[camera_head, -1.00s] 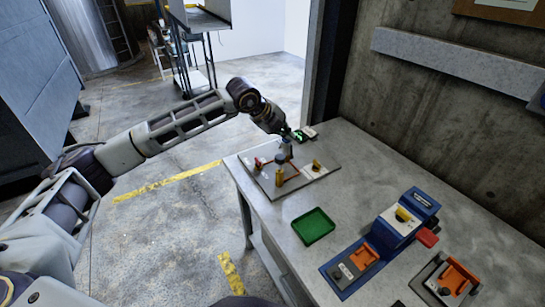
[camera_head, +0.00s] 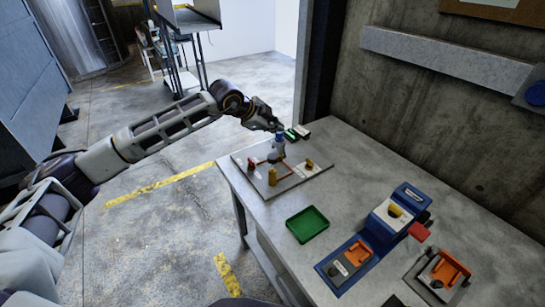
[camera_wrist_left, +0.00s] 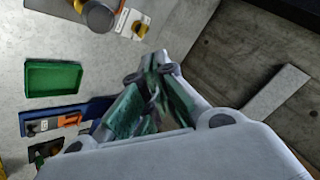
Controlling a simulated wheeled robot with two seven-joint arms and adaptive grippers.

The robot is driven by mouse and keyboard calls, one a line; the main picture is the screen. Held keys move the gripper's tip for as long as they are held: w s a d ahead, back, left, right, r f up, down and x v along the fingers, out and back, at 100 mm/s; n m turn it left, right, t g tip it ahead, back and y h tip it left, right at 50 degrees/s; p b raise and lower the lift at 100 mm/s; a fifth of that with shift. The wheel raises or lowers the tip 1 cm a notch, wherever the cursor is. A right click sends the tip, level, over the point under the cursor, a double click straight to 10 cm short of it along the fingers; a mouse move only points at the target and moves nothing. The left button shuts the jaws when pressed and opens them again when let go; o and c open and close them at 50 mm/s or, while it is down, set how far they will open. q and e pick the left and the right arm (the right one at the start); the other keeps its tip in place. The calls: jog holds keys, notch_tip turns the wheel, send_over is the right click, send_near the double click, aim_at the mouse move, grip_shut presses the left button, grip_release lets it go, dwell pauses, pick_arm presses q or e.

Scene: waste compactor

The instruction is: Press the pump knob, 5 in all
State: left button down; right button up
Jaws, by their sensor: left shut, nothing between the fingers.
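The pump (camera_head: 277,153) stands upright on a pale board at the far left of the table in the head view, with its blue knob (camera_head: 279,139) on top. My left gripper (camera_head: 279,127) is at the knob, its fingers pointing down towards it. Whether they touch is too small to tell. The wrist view shows the left fingers (camera_wrist_left: 152,90) shut and empty. A round grey part and a yellow part on the board (camera_wrist_left: 121,21) show at the top of that view. My right gripper is not in view.
Red and yellow fittings stand around the pump. A small green item (camera_head: 291,135) lies just behind it. A green tray (camera_head: 307,223) is nearer, with a blue device (camera_head: 385,232) and an orange-fitted block (camera_head: 441,271) to its right. A concrete wall borders the table.

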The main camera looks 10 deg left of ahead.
pick_arm(q)
jog(key=shift+n, duration=0.3)
jog(key=shift+f, duration=0.1)
jog(key=b, duration=0.2)
send_over(274, 157)
jog(key=shift+s+d+f, duration=0.1)
jog(key=shift+f, duration=3.05)
jog(key=shift+f+b, duration=0.8)
jog(key=shift+f, duration=0.35)
jog(key=shift+f, duration=0.15)
jog(key=shift+f+b, duration=0.3)
jog(key=shift+b, duration=0.35)
